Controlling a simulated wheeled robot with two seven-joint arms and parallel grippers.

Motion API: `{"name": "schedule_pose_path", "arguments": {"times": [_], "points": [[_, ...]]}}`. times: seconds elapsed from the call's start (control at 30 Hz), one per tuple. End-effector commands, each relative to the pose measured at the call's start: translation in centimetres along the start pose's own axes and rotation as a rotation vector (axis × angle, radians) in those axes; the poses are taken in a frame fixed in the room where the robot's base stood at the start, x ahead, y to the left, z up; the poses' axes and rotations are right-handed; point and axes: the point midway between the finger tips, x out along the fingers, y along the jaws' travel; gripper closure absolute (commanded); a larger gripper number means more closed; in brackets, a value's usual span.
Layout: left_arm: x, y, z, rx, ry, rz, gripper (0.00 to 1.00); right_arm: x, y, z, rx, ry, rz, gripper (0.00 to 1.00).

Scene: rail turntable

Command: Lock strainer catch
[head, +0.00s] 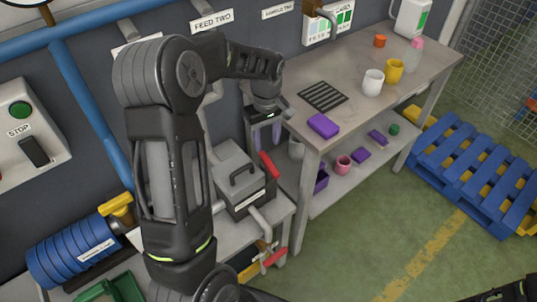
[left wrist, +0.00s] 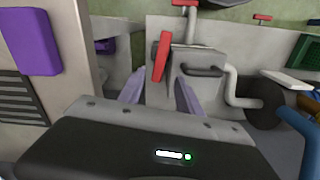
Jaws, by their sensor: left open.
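The strainer (head: 238,172) is a grey box with a dark handle on its lid, standing on a low bench in the head view. Its red catch (head: 269,165) is on the right side, tilted. In the left wrist view the red catch (left wrist: 162,57) stands nearly upright at the near edge of the grey strainer lid (left wrist: 205,62). My left gripper (head: 266,136) is open, fingers down, just above the catch in the head view. In the left wrist view its two purple-grey fingers (left wrist: 158,95) are spread and the catch shows beyond them, apparently untouched.
A worktable (head: 440,58) with cups and a purple block (head: 323,125) stands close to the right of my left gripper. A pipe with a red-handled valve (head: 274,257) is in front of the strainer. A blue pallet (head: 470,165) lies on open floor.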

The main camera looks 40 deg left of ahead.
Motion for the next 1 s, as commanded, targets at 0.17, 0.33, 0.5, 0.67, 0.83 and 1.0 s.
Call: {"name": "schedule_pose_path", "arguments": {"times": [0.17, 0.33, 0.5, 0.67, 0.83, 1.0], "points": [[0.9, -0.1, 0.1, 0.0, -0.003, -0.003, 0.58, -0.2, -0.1, 0.0, 0.0, 0.001, 0.0, 1.0], [3.0, -0.1, 0.1, 0.0, -0.004, -0.004, 0.58, -0.6, -0.2, 0.0, 0.001, 0.0, 0.002, 1.0], [5.7, -0.1, 0.1, 0.001, -0.004, -0.004, 0.58, -1.0, -0.3, 0.1, 0.002, -0.002, 0.003, 1.0], [7.4, 0.0, 0.0, 0.001, -0.002, -0.002, 0.58, -1.2, -0.4, 0.1, 0.003, -0.003, 0.004, 1.0], [7.9, 0.0, 0.0, 0.001, -0.001, 0.0, 0.58, -1.2, -0.3, 0.1, 0.003, -0.003, 0.005, 1.0], [7.9, 0.0, 0.0, 0.001, -0.001, 0.0, 0.59, -1.2, -0.3, 0.1, 0.003, -0.003, 0.005, 1.0]]}}
